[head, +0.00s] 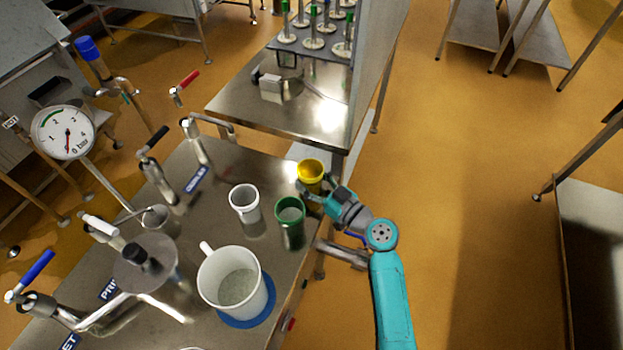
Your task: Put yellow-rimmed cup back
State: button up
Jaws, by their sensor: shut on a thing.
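The yellow-rimmed cup (311,169) is near the right edge of the steel table (268,262), just beyond the green cup. My gripper (305,188) is shut on the yellow-rimmed cup from the lower right side. The cup looks upright. I cannot tell whether its base touches the table. The green cup (290,222) stands close to the left of my gripper. A white cup (244,202) stands further left. The fingers partly hide the lower part of the yellow-rimmed cup.
A white jug (232,282) stands on a blue round mat (262,312) in front. Valves with levers and a pressure gauge (64,132) fill the left side. A second steel table (285,115) with a rack of green-topped pieces (313,42) stands behind. Open floor lies to the right.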

jog(key=o, duration=1.2)
jog(key=shift+o, duration=0.2)
jog(key=shift+r, duration=0.15)
jog(key=v, duration=1.2)
jog(key=shift+r, duration=0.1)
